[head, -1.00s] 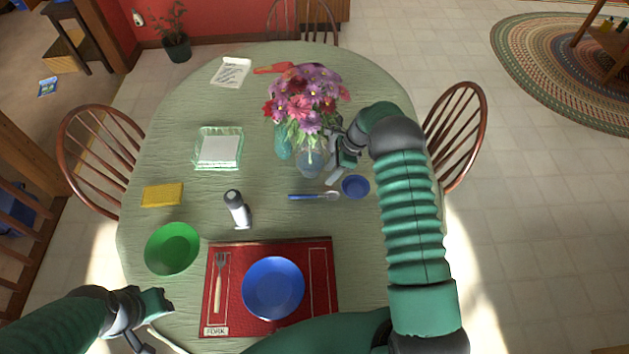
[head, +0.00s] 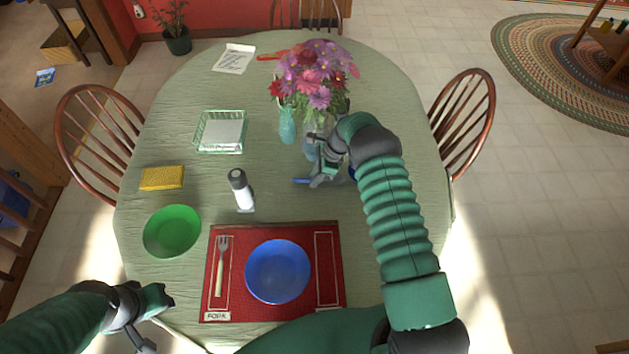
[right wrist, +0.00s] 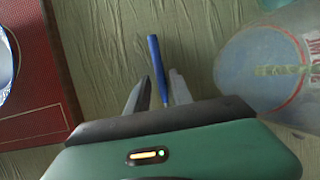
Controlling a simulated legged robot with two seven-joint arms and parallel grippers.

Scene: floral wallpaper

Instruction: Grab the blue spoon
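The blue spoon (head: 302,181) lies on the green tablecloth, its handle pointing left in the head view; my right gripper hides the rest. In the right wrist view the blue handle (right wrist: 154,62) runs between the two fingers. My right gripper (head: 318,180) is low over the spoon, and in the right wrist view its fingers (right wrist: 160,76) are apart, on either side of the handle. I cannot tell whether either finger touches it. My left gripper (head: 158,312) is at the lower left, away from the spoon; its opening is unclear.
A small blue bowl (head: 352,173) is mostly hidden by my arm.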

